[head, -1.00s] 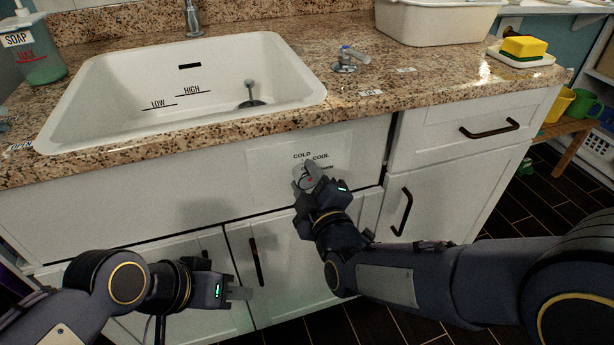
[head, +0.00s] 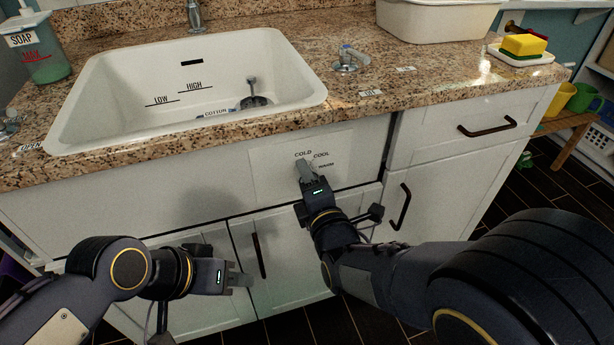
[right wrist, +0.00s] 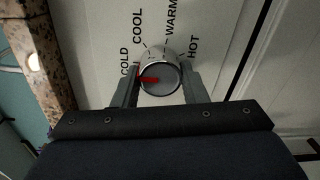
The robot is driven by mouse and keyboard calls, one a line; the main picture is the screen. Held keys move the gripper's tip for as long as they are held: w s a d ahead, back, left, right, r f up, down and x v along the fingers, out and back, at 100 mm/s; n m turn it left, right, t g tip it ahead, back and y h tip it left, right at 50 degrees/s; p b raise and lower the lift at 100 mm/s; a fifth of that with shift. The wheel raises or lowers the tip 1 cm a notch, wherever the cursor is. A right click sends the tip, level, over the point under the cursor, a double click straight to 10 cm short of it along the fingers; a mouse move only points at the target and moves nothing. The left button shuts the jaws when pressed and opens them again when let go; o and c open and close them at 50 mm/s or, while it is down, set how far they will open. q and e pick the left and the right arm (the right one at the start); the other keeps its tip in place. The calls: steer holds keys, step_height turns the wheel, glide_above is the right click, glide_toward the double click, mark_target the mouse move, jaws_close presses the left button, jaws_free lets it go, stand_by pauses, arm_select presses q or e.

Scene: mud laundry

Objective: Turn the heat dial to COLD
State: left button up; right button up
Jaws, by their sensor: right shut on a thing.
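The heat dial (right wrist: 161,78) is a round silver knob on a white panel (head: 345,150) on the cabinet front below the sink. The labels COLD, COOL, WARM and HOT run around it. My right gripper (right wrist: 161,84) is shut on the dial, one finger on each side. The dial's red pointer (right wrist: 149,80) points left in the right wrist view, to the side where COLD is printed. In the head view, my right gripper (head: 305,172) hides most of the dial. My left gripper (head: 240,280) is low before the cabinet doors; its finger gap is unclear.
The white sink (head: 300,95) is set in the granite counter (head: 440,75) above the panel. Dark handles stick out from the drawer (head: 488,127) and doors. A white tub (head: 437,22) and a yellow sponge (head: 523,45) stand at the back right.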

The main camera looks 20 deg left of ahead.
stand_by(0.6)
steer(key=o, duration=1)
steer(key=p+v, duration=0.1)
steer(key=v, duration=0.7)
steer(key=shift+a, duration=0.1)
